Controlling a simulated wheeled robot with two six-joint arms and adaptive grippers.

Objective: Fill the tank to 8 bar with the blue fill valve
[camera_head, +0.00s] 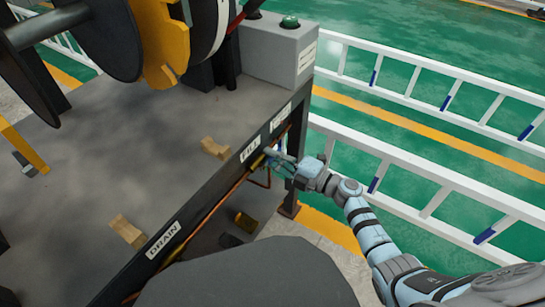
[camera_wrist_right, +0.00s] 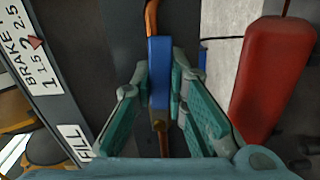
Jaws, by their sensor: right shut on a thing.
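The blue fill valve handle (camera_wrist_right: 159,72) stands upright in the middle of the right wrist view, on an orange-brown pipe. My right gripper (camera_wrist_right: 160,95) has its teal fingers on either side of the handle and is shut on it. In the head view my right gripper (camera_head: 282,161) is at the bench's front edge, beside the FILL label (camera_head: 250,149). The fingers and wrist hide most of the valve there. The FILL label (camera_wrist_right: 75,143) also shows at the lower left of the wrist view. No readable pressure gauge shows. My left gripper is not in view.
The grey bench (camera_head: 90,180) carries wooden blocks, large dark discs and a grey box with a green button (camera_head: 290,21). A DRAIN label (camera_head: 163,240) is further left along its edge. White railings (camera_head: 430,180) stand behind my right arm. A red cylinder (camera_wrist_right: 272,80) is right of the fingers.

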